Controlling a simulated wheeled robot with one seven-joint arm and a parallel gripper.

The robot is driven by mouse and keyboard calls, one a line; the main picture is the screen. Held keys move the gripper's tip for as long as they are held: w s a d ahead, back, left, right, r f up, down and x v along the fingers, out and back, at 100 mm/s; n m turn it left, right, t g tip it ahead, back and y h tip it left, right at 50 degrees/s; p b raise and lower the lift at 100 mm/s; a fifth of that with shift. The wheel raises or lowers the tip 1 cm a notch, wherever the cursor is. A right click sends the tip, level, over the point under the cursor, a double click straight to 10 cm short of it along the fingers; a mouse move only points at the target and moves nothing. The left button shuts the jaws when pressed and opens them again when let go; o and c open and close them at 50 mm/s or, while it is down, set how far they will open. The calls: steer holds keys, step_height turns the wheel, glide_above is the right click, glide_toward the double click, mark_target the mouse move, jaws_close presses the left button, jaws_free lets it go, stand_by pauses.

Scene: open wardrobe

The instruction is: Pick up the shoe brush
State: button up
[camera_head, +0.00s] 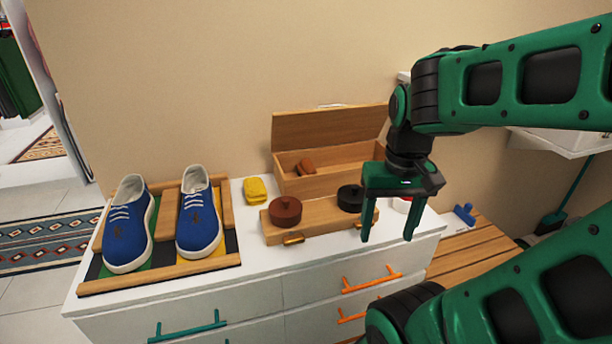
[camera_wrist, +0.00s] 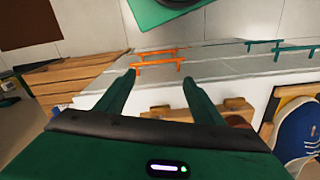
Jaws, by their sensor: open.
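A small brown object (camera_head: 305,166), which looks like the shoe brush, lies inside the open wooden box (camera_head: 335,184) at the back of the white dresser. It is partly hidden by the box's front wall. A blue brush-like object (camera_head: 464,213) lies on the slatted wooden bench to the right. My gripper (camera_head: 388,238) is open and empty, pointing down over the dresser's right part, in front of and to the right of the box. In the wrist view, my gripper (camera_wrist: 160,84) has its fingers apart with nothing between them.
A brown round tin (camera_head: 285,211) and black tin (camera_head: 350,198) sit on a wooden tray in front of the box. A yellow sponge (camera_head: 255,190) and blue shoes (camera_head: 126,228) on a rack are left. Orange drawer handles (camera_wrist: 158,62) stick out in front.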

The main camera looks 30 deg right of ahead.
steer(key=w+d+r, duration=0.1)
steer(key=w, duration=0.5)
steer(key=w+d+r+n+t, duration=0.1)
steer(key=w, duration=0.4)
steer(key=w+d+r+t+h, duration=0.1)
steer(key=w, duration=0.5)
steer(key=shift+w+d+r+n, duration=0.2)
steer(key=shift+w+d+n, duration=0.1)
steer(key=shift+w, duration=0.05)
steer(key=n+t, duration=0.1)
steer(key=t, duration=0.1)
glide_toward(309, 164)
steer(key=x, duration=0.5)
steer(key=shift+s+d+f, duration=0.1)
steer(key=shift+s+d, duration=0.1)
steer(key=shift+a+x, duration=0.15)
steer(key=shift+x, duration=1.35)
steer(key=shift+a+x, duration=0.1)
steer(key=shift+x, duration=1.4)
steer(key=shift+w, duration=0.15)
steer(key=c, duration=1.2)
